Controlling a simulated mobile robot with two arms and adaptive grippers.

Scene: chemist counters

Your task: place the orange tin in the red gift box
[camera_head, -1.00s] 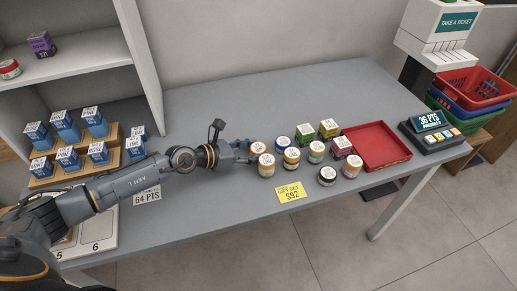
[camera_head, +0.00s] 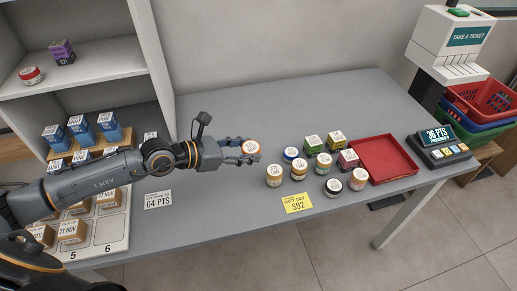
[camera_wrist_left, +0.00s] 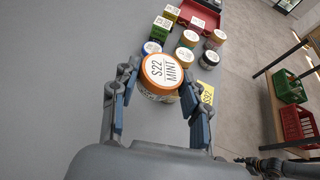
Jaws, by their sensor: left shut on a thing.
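The orange tin (camera_head: 250,147), a round tin with an orange rim and a white lid, is between the fingers of my left gripper (camera_head: 238,150). It appears held above the counter. In the left wrist view, the tin (camera_wrist_left: 161,74) has a lid reading S22 MINT, and the fingers of my left gripper (camera_wrist_left: 155,98) are on both its sides. The red gift box (camera_head: 408,168) is a shallow open red tray at the counter's right and looks empty. Its corner (camera_wrist_left: 205,18) shows in the left wrist view. A dark arm end, perhaps my right gripper (camera_wrist_left: 246,161), shows at lower right.
Several tins, such as a white-lidded one (camera_head: 274,175), and small boxes, such as a green one (camera_head: 312,145), stand between my left gripper and the red box. A yellow price card (camera_head: 297,203) lies in front. A register (camera_head: 442,146) stands right of the box. The counter behind (camera_head: 290,105) is clear.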

